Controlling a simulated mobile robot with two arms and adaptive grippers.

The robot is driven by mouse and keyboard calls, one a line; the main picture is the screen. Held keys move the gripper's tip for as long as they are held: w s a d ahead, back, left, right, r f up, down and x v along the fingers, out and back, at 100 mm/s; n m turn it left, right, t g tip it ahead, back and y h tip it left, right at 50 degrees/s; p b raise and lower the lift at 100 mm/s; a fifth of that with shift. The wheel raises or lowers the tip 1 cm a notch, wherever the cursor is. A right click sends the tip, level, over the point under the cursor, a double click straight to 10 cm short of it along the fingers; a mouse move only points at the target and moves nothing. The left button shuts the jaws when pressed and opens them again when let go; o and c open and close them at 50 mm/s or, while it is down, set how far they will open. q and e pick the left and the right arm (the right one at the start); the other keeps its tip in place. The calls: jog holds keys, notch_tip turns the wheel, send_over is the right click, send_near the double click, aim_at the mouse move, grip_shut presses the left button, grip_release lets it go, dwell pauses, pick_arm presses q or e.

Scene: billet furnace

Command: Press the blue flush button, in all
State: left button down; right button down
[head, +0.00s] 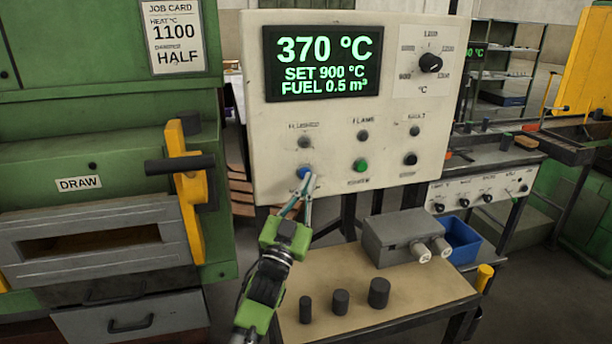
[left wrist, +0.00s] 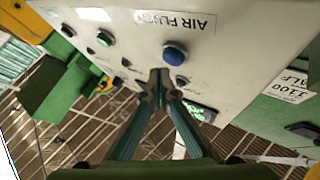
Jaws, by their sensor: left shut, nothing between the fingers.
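The blue flush button (head: 304,172) is at the lower left of the white control panel (head: 425,120). In the left wrist view the blue button (left wrist: 174,54) sits by an "AIR FLUSH" label (left wrist: 175,22) on the panel, which appears upside down there. My left gripper (head: 309,180) is shut and empty, its fingertips just below and to the right of the button in the head view. In the left wrist view the fingertips (left wrist: 160,76) are close to the button. I cannot tell whether they touch it. My right gripper is not in view.
A green button (head: 360,165) and a black button (head: 410,158) are in the same row. Above is a display (head: 320,63) reading 370 °C, set 900 °C. Below, a table (head: 350,290) holds several dark billets and a grey box (head: 400,237). The green furnace (head: 100,110) stands left.

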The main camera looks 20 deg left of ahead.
pick_arm(q)
jog(key=shift+w+a, duration=0.1)
jog(key=shift+w, duration=0.05)
dwell(0.6)
jog(key=shift+w+a, duration=0.15)
jog(key=shift+w, duration=0.05)
jog(key=shift+w+a+b, duration=0.25)
jog(key=shift+w+b, duration=0.05)
jog(key=shift+w, duration=0.05)
dwell(0.8)
jog(key=shift+s, duration=0.1)
jog(key=shift+s+d+p, duration=0.35)
jog(key=shift+s+d, duration=0.1)
jog(key=shift+s, duration=0.15)
